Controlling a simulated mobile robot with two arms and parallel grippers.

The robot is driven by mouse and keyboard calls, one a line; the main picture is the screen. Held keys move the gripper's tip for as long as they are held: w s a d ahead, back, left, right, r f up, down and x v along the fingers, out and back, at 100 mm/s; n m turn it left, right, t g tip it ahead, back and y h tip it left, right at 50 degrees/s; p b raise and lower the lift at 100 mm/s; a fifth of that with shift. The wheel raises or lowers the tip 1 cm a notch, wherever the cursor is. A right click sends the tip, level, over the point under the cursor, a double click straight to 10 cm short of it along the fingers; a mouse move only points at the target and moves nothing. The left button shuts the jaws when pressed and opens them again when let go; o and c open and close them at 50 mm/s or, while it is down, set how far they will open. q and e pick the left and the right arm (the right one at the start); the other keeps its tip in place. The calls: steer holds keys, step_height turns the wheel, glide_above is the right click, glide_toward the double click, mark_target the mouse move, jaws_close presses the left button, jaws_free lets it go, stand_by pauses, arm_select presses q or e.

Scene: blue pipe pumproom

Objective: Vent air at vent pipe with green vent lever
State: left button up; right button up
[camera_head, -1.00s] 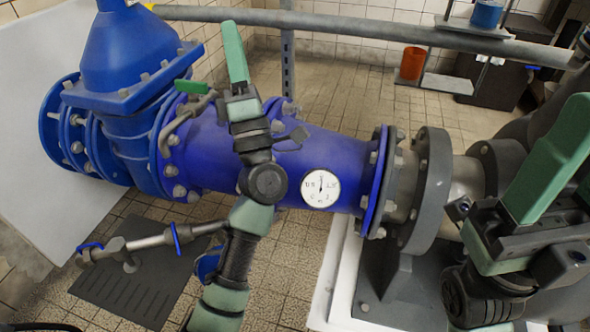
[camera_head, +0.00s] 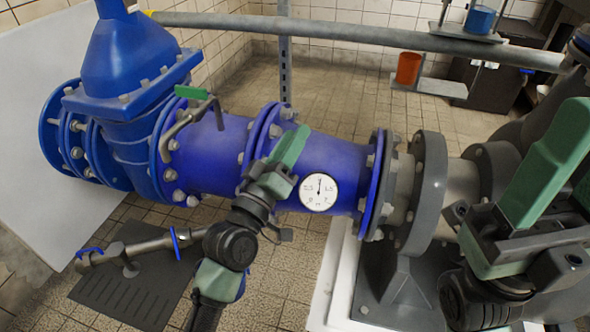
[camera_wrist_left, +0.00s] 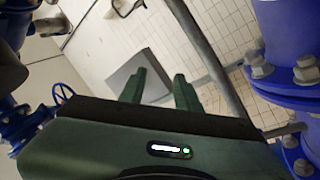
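The green vent lever (camera_head: 192,92) sits on top of the thin, bent grey vent pipe (camera_head: 184,125), beside the left flange of the blue main pipe (camera_head: 335,160). It lies roughly level across the vent pipe in the head view. I cannot make it out surely in the left wrist view. My left gripper (camera_head: 294,141) is in front of the main pipe, right of the lever and apart from it. In the left wrist view its two fingers (camera_wrist_left: 160,85) stand apart with nothing between them. My right gripper (camera_head: 555,155) is at the right edge; its finger gap is hidden.
A round white gauge (camera_head: 319,192) is on the main pipe just right of my left gripper. A large blue valve body (camera_head: 130,70) stands left of the vent pipe. A grey rail (camera_head: 350,35) crosses behind. An orange cup (camera_head: 408,68) stands on a shelf at the back.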

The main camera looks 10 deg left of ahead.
arm_select(q)
step_height(320, 180, down, 7)
steer(key=s+m+g, duration=0.1)
steer(key=m+g, duration=0.1)
steer(key=g, duration=0.1)
steer(key=shift+s+d+r, duration=0.15)
steer(key=shift+s+d, duration=0.25)
steer(key=shift+d, duration=0.05)
